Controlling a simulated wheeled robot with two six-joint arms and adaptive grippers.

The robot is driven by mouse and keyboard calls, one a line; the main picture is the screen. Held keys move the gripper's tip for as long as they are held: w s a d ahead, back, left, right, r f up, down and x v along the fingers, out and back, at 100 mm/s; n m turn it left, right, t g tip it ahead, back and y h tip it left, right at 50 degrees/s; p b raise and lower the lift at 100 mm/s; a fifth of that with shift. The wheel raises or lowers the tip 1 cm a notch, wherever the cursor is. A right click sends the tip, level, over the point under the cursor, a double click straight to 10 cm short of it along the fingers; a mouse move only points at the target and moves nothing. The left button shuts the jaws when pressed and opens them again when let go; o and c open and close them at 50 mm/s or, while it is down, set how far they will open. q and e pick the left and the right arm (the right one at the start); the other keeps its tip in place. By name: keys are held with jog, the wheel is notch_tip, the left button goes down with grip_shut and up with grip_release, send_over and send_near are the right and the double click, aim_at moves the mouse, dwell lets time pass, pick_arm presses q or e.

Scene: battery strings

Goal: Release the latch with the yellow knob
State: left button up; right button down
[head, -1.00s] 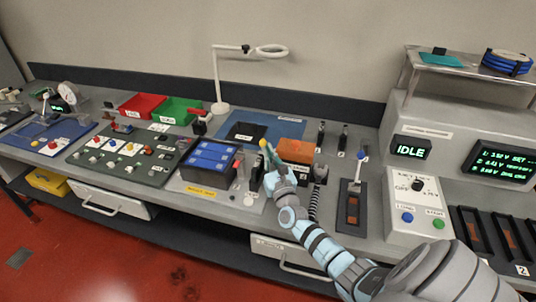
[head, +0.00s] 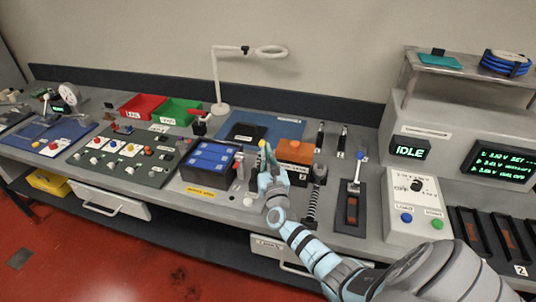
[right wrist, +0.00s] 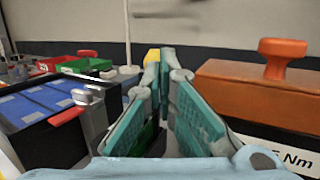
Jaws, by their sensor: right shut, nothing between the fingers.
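A yellow knob (head: 262,143) shows at my right gripper's tips, between the blue battery block (head: 208,158) and an orange-topped box (head: 295,151). In the right wrist view, part of the yellow knob (right wrist: 152,57) shows just behind the fingertips. The rest of the latch is hidden by the fingers. My right gripper (head: 266,152) is shut and holds nothing. Its teal fingers (right wrist: 165,62) meet at the tips, in front of the knob. Whether they touch the knob I cannot tell. My left gripper is not in view.
The orange box (right wrist: 250,98) stands close on the right of the fingers, and the battery block (right wrist: 45,112) on the left. A ring lamp (head: 221,106) stands behind. A blue-knobbed lever (head: 355,183) is to the right. Red (head: 142,103) and green bins (head: 176,109) are further left.

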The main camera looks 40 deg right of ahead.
aim_at(259, 157)
jog(key=shift+w+h, duration=0.1)
jog(key=shift+h, duration=0.2)
jog(key=m+g+h, duration=0.1)
jog(key=w+m+g+h+b, duration=0.1)
jog(key=h, duration=0.1)
jog(key=shift+w+a+f+m, duration=0.1)
jog(key=shift+a+f+m, duration=0.1)
jog(key=shift+m, duration=0.1)
jog(key=m+g+h+b, duration=0.1)
jog(key=w+m+g+h+b, duration=0.1)
jog(key=g+b, duration=0.1)
jog(key=shift+a+f+h, duration=0.1)
jog(key=shift+h, duration=0.2)
jog(key=shift+w+b, duration=0.3)
jog(key=shift+b, duration=0.15)
jog(key=shift+w+r, duration=0.1)
jog(key=shift+r, duration=0.2)
